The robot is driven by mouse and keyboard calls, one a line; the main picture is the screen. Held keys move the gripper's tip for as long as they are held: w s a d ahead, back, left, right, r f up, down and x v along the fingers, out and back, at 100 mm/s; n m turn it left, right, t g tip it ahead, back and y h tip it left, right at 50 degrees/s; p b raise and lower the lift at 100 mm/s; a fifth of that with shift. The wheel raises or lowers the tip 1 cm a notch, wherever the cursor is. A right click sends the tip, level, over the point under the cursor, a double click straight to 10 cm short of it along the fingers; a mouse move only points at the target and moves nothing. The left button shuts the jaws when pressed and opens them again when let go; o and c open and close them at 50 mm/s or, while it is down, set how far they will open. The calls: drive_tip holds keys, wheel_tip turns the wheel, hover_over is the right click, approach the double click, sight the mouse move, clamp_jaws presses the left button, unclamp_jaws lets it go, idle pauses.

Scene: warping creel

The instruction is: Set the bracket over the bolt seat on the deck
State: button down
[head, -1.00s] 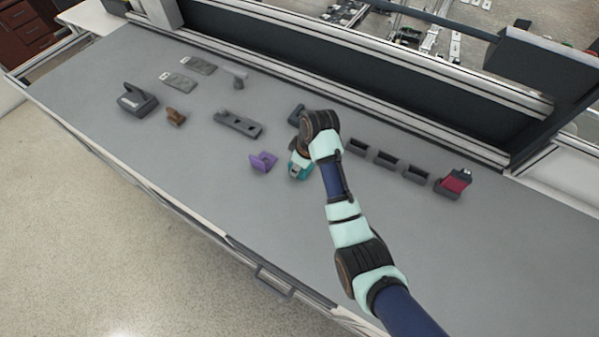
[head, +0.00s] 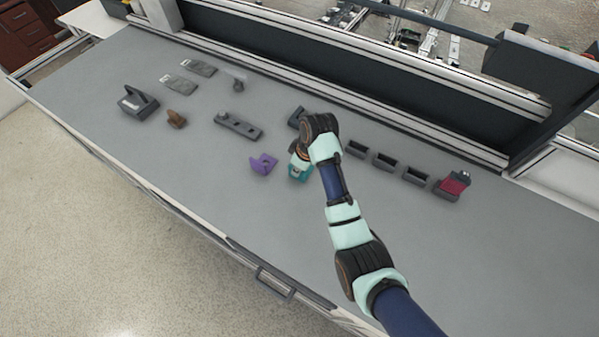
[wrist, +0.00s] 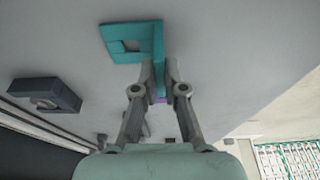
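A teal bracket (wrist: 132,42) with a square opening shows in the wrist view. Its upright flange is between the two fingertips of my gripper (wrist: 158,78), which are closed on it. In the head view my gripper (head: 297,176) is over the middle of the deck, with teal showing at its end; most of the bracket is hidden there. I cannot tell whether the bracket touches the deck (head: 330,240). A dark block with a round feature (wrist: 45,95) is left of the bracket in the wrist view. It may be the bolt seat, partly hidden behind my arm in the head view (head: 296,117).
A purple bracket (head: 263,163) lies just left of my gripper. A dark plate with holes (head: 238,125), a brown piece (head: 175,119) and a handled block (head: 137,103) are farther left. Several dark bins (head: 386,160) stand right, one with a red item (head: 456,182). The front deck is clear.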

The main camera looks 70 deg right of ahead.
drive_tip(key=shift+r, duration=0.1)
drive_tip(key=shift+r+p, duration=0.85)
drive_tip(key=shift+r, duration=0.6)
